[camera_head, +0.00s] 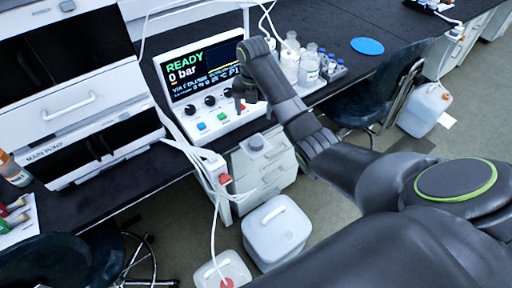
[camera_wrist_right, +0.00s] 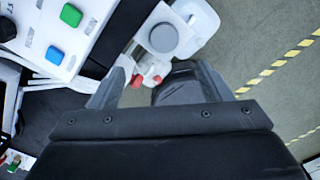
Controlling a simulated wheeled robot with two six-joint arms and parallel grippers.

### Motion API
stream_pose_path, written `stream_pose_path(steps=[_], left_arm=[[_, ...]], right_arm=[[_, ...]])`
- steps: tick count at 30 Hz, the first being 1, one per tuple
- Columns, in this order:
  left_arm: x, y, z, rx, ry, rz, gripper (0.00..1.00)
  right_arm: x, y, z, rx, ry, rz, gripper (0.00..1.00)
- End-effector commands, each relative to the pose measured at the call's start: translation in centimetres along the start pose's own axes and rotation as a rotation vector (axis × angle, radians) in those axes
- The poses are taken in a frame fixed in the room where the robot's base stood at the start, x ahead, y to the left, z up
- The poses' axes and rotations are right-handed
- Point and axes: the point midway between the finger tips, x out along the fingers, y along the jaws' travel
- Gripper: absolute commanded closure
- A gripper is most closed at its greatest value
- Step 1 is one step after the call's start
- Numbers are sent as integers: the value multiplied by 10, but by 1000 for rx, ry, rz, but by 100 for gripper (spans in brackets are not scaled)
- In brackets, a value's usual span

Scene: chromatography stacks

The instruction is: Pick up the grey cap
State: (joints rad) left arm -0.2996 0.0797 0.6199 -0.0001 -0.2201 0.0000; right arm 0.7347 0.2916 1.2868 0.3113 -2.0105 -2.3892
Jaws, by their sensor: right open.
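The grey cap (camera_head: 256,142) is a round disc on a pale block at the bench's front edge, in front of the control panel. In the right wrist view the grey cap (camera_wrist_right: 164,38) lies ahead of the fingers, on a white fitting. My right gripper (camera_head: 241,100) points down in front of the panel, above and slightly left of the cap. In the wrist view its fingers (camera_wrist_right: 160,84) are apart, and no cap is between them. My left gripper is not in view.
The control panel (camera_head: 205,88) with coloured buttons stands close behind the gripper. Bottles (camera_head: 309,66) stand to its right. A red-ended valve (camera_head: 223,178) and tubing hang left of the cap. A white container (camera_head: 276,232) is on the floor below.

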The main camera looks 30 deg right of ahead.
Motion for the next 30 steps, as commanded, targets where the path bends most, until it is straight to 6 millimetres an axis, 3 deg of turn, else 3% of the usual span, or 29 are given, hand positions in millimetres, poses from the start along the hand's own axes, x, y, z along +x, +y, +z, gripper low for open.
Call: stream_pose_path(steps=[1,16,23,30], left_arm=[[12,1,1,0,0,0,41],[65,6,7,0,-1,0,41],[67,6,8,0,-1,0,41],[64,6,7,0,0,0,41]], right_arm=[[12,0,0,0,0,0,28],[70,-1,0,1,1,0,28],[86,-2,-1,1,1,-1,28],[121,-8,-3,1,3,-1,28]])
